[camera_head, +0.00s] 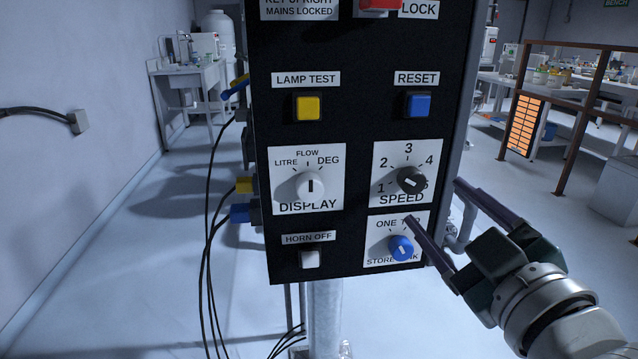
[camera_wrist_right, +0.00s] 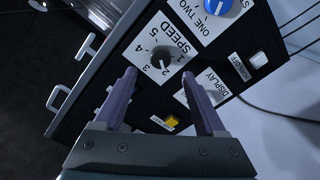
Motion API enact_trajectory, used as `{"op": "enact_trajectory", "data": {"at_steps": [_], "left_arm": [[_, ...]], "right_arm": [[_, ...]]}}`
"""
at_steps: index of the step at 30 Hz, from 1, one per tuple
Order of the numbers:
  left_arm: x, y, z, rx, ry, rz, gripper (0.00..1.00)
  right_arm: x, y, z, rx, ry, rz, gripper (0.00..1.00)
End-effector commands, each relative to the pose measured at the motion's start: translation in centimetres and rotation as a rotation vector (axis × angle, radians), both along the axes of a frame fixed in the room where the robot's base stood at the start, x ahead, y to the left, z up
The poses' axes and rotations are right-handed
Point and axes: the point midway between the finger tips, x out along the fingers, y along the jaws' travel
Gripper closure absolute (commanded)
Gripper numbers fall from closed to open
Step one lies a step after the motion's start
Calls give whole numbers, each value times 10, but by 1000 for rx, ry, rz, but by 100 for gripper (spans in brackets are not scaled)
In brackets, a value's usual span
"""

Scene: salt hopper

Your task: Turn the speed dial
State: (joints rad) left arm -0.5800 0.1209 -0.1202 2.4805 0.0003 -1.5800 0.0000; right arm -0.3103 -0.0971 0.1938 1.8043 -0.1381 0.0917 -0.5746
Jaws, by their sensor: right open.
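The speed dial (camera_head: 411,180) is a dark round knob with a pale mark on a white plate numbered 1 to 5, on the black panel's right side. It also shows in the right wrist view (camera_wrist_right: 161,59); the mark seems to be on the low-number side, but I cannot tell the exact setting. My right gripper (camera_head: 432,201) is open and empty in front of the panel's lower right edge. In the head view one finger overlaps the plate below the dial. In the right wrist view the dial appears between and beyond the fingertips (camera_wrist_right: 158,75). My left gripper is out of view.
The blue reset button (camera_head: 417,105) is above, the white display knob (camera_head: 311,185) to the left. Cables hang at the panel's left; metal handles (camera_wrist_right: 58,98) run along its side.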

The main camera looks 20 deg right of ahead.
Motion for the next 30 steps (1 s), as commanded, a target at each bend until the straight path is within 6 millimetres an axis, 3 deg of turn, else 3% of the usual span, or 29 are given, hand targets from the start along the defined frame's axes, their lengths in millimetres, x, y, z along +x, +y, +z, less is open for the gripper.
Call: {"op": "enact_trajectory", "data": {"at_steps": [3, 9, 22, 30], "left_arm": [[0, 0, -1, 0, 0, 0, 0], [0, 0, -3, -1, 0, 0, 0], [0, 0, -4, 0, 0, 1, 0], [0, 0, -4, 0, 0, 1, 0]], "right_arm": [[24, -5, 1, -1, -4, 0, 27], [52, -11, -1, 1, 1, -1, 27], [63, -13, 0, 1, 2, 0, 27], [63, -13, 0, 1, 2, 0, 56]]}}
